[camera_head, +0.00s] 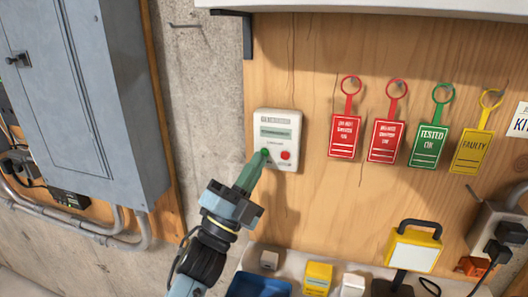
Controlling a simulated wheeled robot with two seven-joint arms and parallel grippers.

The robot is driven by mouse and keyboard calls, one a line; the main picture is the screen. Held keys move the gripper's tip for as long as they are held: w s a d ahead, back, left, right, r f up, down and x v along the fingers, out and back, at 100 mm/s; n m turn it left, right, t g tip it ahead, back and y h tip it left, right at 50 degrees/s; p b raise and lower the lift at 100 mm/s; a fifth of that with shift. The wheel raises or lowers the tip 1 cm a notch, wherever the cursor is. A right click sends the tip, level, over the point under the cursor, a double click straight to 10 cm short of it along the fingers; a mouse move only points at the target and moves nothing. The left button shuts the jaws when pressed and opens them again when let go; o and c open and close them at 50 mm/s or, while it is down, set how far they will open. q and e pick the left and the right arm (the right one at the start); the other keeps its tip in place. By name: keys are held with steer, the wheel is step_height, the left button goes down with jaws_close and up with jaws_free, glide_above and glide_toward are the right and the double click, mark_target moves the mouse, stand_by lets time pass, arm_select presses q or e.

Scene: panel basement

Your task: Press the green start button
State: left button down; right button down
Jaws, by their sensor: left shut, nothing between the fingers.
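A white control box (272,118) is mounted on the wooden panel, with a pale green display on its upper half. A red button (285,155) sits at its lower right. The green start button (265,152) is at its lower left, partly hidden behind my fingertips. My left gripper (263,156) is shut and empty, reaching up from below. Its fingertips are at the green button in the picture; I cannot tell whether they touch it or whether it is pressed in. My right gripper is not in view.
Red tags (345,136), a green tag (429,145) and a yellow tag (471,151) hang right of the box. A grey cabinet (105,100) stands left. Below are a blue bin (258,287), a yellow box (318,278) and a yellow work lamp (413,249). A shelf (400,8) overhangs above.

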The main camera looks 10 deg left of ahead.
arm_select(q)
steer(key=s+p, duration=0.1)
steer(key=s, duration=0.4)
steer(key=shift+a, duration=0.1)
stand_by(0.4)
stand_by(0.4)
